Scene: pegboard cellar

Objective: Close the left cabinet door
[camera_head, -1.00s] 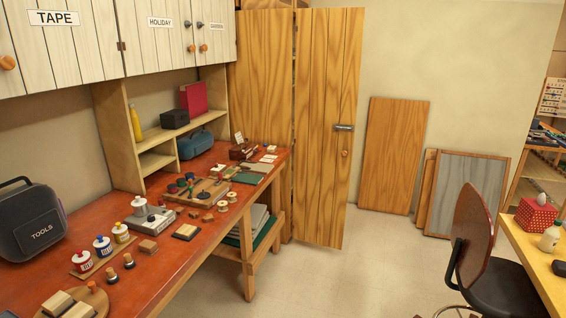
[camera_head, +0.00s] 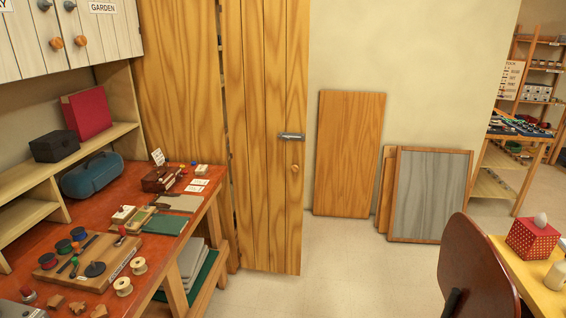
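White plank cabinet doors (camera_head: 105,34) hang on the wall at the upper left. A label reading GARDEN (camera_head: 103,8) is on one, and two round wooden knobs (camera_head: 81,41) show. These doors look shut and flush; the cabinet's left part is cut off by the picture edge. A tall wooden plank door (camera_head: 262,190) with a metal latch (camera_head: 291,136) and a round knob (camera_head: 295,169) stands past the bench, beside another wooden panel (camera_head: 182,85). I cannot tell which is the left cabinet door. Neither of my grippers is in view.
The red-topped workbench (camera_head: 205,196), crowded with tools and spools, runs along the left. Boards (camera_head: 349,150) and a framed grey panel (camera_head: 432,195) lean on the back wall. A brown chair (camera_head: 474,270) and yellow table (camera_head: 512,262) are at right. Floor (camera_head: 345,275) between is clear.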

